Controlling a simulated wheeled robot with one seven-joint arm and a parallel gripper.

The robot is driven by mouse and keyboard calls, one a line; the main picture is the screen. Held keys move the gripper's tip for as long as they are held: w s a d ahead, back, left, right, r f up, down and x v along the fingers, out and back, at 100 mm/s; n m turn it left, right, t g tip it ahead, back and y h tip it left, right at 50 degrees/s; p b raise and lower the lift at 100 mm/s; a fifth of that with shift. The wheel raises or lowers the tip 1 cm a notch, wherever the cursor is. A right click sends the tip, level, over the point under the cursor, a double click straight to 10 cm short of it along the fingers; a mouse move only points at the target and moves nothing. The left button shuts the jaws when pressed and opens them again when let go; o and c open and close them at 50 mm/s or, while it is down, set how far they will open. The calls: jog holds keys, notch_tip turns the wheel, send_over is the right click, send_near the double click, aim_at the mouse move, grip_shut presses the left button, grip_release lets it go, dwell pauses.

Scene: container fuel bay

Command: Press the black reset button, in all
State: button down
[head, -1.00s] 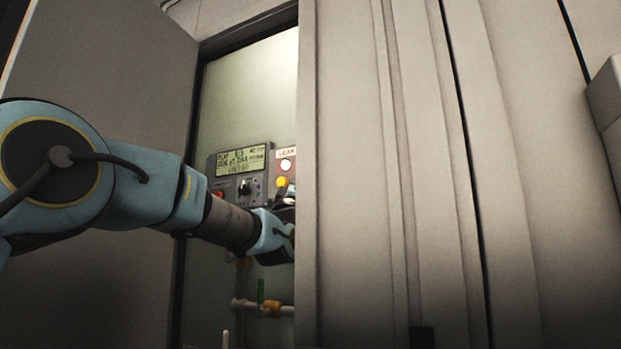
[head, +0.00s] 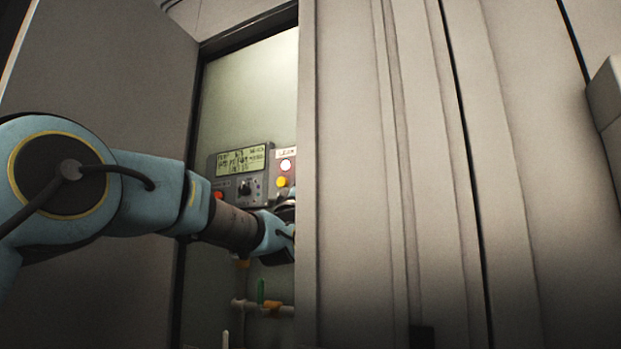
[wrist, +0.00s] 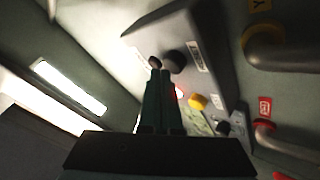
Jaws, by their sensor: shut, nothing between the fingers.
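A dark round button (wrist: 174,62), which looks like the black reset button, stands on the grey panel box in the wrist view, beside a small white label whose text I cannot read. My gripper (wrist: 155,63) is shut and empty, with its fingertips just left of that button in the picture. I cannot tell whether they touch it. In the head view my gripper is mostly hidden behind the cabinet edge and my own wrist, and the black button cannot be made out there.
The control panel (head: 213,165) carries a display (head: 240,161), a dark knob (head: 244,187), a red button (head: 218,195), a white lamp (head: 286,165) and a yellow lamp (head: 281,182). Pipes (head: 270,307) run below. The open door (head: 110,80) and cabinet front (head: 345,170) flank the opening.

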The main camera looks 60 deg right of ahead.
jog(key=shift+d, duration=0.45)
dwell(0.3)
jog(key=shift+a+f, duration=0.1)
jog(key=shift+a, duration=0.05)
jog(key=shift+a+b, duration=0.7)
jog(key=shift+b, duration=0.45)
